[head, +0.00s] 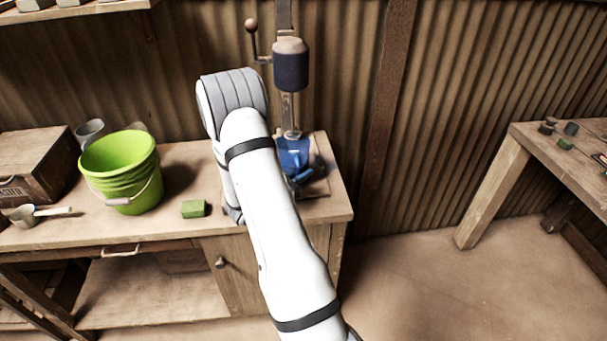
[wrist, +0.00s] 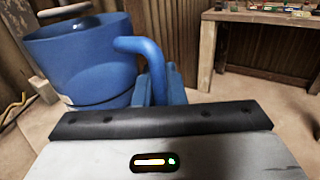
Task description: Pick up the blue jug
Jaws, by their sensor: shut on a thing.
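The blue jug (head: 291,152) shows in the head view at the foot of the press, partly hidden by my arm. In the wrist view the jug (wrist: 85,62) fills the upper left, with its open rim up and its curved handle toward me. My gripper (wrist: 160,82) has its fingers on both sides of the handle and is shut on it. In the head view my arm hides most of the gripper. I cannot tell whether the jug's base touches the surface under it.
The press (head: 291,65), with a lever, stands above the jug against the corrugated wall. A green bucket (head: 118,170), a green block (head: 193,208), a scoop (head: 28,215) and a wooden box (head: 35,165) are on the bench to the left. Another table (head: 520,135) stands at right, across clear floor.

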